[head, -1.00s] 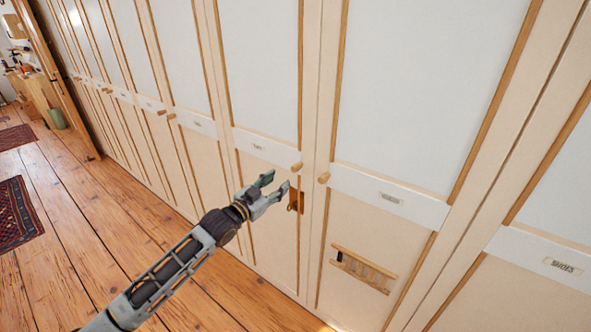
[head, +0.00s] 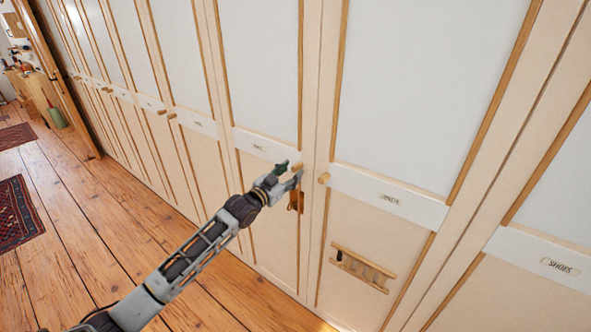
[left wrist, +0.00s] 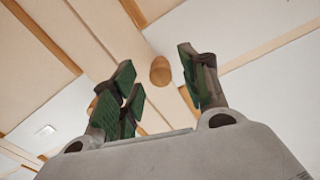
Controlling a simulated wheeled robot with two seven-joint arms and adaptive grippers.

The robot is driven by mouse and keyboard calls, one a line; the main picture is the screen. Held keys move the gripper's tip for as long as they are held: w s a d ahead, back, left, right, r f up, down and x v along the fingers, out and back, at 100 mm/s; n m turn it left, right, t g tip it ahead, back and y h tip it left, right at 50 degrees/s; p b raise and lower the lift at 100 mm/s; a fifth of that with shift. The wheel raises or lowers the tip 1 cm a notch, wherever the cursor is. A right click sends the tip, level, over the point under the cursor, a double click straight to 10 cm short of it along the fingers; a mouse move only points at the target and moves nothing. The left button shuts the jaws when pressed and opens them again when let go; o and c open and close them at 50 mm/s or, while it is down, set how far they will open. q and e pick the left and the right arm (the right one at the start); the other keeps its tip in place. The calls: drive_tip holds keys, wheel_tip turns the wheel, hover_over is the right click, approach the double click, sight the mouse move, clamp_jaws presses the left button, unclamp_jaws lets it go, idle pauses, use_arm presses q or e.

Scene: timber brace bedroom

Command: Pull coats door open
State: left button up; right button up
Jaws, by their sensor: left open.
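A row of cream cupboard doors with wood trim fills the head view. The door (head: 268,200) by my left gripper has a small label (head: 258,147), too small to read surely as coats. Its round wooden knob (head: 298,166) is partly covered by the gripper. My left gripper (head: 290,172) is open at this knob. In the left wrist view a wooden knob (left wrist: 160,70) shows between and beyond the spread green-padded fingers (left wrist: 155,78); I cannot tell whether they touch it. The door looks shut. My right gripper is not in view.
An orange-brown fitting (head: 297,202) is below the gripper. The plank floor (head: 110,235) is clear; a patterned rug (head: 22,222) lies left.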

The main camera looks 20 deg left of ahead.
sight(293, 171)
use_arm(q)
drive_tip(key=shift+x, duration=1.65)
clamp_jaws()
